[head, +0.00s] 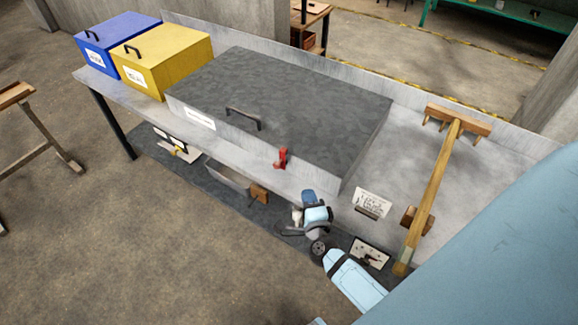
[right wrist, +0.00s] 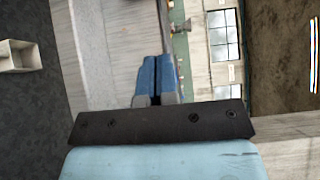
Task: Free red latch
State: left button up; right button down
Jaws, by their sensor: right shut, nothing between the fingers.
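The red latch (head: 281,158) is a small upright red piece at the front lower edge of the large dark grey lidded box (head: 290,100), right of the box's black handle. My right gripper (head: 307,196) is in front of the table edge, to the right of and nearer than the latch, apart from it in the picture. Its blue fingers are together with nothing between them. They also show shut in the right wrist view (right wrist: 154,78), where I cannot make out the latch. My left gripper is not in view.
A yellow box (head: 165,65) and a blue box (head: 115,40) stand on the table's left end. A wooden T-shaped tool (head: 441,175) lies at the right, near a white card (head: 372,202). A metal tray (head: 228,180) is below the table.

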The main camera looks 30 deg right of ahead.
send_near(286, 155)
jog(key=d, duration=0.1)
jog(key=w+d, duration=0.1)
jog(key=d, duration=0.1)
jog(key=shift+w+d+p, duration=0.1)
jog(key=shift+d+p, duration=0.25)
jog(key=shift+p, duration=0.05)
jog(key=w, duration=0.3)
jog(key=shift+w+a, duration=0.2)
jog(key=shift+a, duration=0.2)
jog(key=shift+w+a, duration=0.25)
jog(key=shift+w, duration=0.2)
